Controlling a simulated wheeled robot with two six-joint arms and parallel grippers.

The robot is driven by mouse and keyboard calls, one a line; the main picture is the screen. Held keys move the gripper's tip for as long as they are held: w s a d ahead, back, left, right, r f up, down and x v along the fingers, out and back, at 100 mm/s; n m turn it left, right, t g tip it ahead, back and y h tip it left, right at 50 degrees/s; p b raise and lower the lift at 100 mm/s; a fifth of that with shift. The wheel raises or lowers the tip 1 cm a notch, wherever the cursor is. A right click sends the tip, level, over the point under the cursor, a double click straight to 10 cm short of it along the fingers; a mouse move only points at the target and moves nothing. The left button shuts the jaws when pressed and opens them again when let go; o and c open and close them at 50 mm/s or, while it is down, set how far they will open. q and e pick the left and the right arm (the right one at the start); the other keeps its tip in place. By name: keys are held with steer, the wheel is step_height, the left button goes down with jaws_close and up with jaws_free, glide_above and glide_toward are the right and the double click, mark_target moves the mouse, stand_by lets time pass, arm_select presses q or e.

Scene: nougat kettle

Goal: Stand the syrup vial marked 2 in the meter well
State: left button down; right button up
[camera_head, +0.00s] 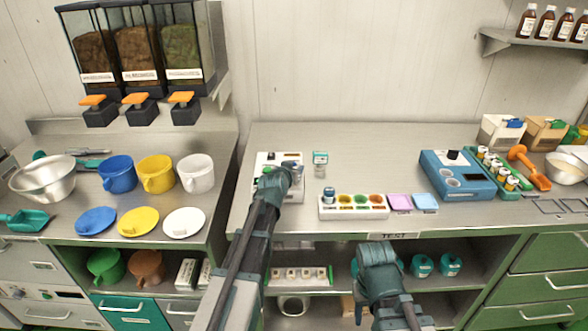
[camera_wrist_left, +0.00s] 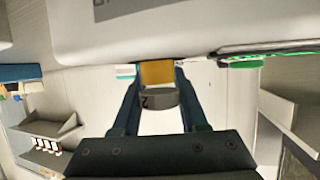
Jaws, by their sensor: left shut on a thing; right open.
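My left gripper (camera_head: 288,172) is shut on a small vial at the white meter box (camera_head: 264,160) on the middle counter; the arm hides part of the box. In the left wrist view the vial (camera_wrist_left: 157,73) sits between the fingers (camera_wrist_left: 157,100). It has a yellow part and a dark grey band marked 2. A large white body fills the top of that view and meets the vial's yellow end; whether the vial stands in a well cannot be told. My right gripper (camera_head: 378,256) is open and empty in front of the counter's edge.
A white strip with coloured wells (camera_head: 352,213) stands near the front edge, a vial at its left end. A small labelled stand (camera_head: 320,158) is right of the meter. A blue device (camera_head: 447,170) and a green vial rack (camera_head: 497,168) stand further right. The back middle counter is clear.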

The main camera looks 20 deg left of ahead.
arm_select(q)
steer(key=c, duration=0.7)
jaws_free()
steer(key=shift+s, duration=0.1)
steer(key=p+v, duration=0.4)
steer(key=v, duration=0.6)
steer(key=shift+s+r, duration=0.2)
steer(key=shift+s, duration=0.15)
